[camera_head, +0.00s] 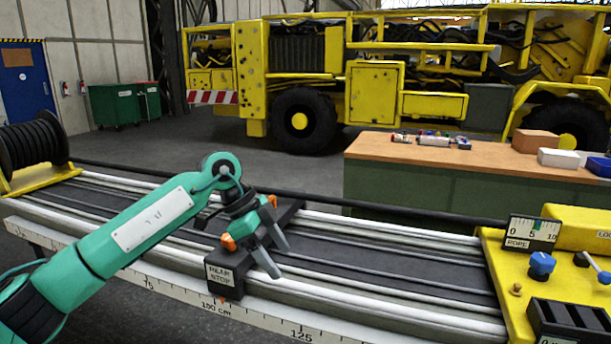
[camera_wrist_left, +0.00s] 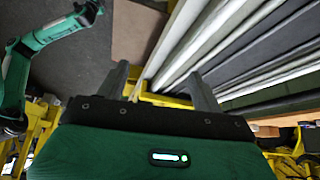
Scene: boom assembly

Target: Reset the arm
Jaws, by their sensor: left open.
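My left arm comes in from the left in the head view, and its gripper (camera_head: 274,258) is open. Its two grey fingers point down and to the right, beside the black block labelled as a stop (camera_head: 222,278). Nothing shows between the fingers. Whether they touch the block I cannot tell. In the left wrist view the gripper (camera_wrist_left: 160,88) has its fingers wide apart, with pale rails beyond them. A green arm (camera_wrist_left: 50,32) shows at the upper left of that view. My right gripper is not in the head view.
The railed boom (camera_head: 400,262) with a centimetre scale runs across the front. A black cable reel (camera_head: 32,142) stands at its left end. A yellow panel (camera_head: 510,290) with a rope gauge and blue knobs is at the right. A workbench (camera_head: 440,160) stands behind.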

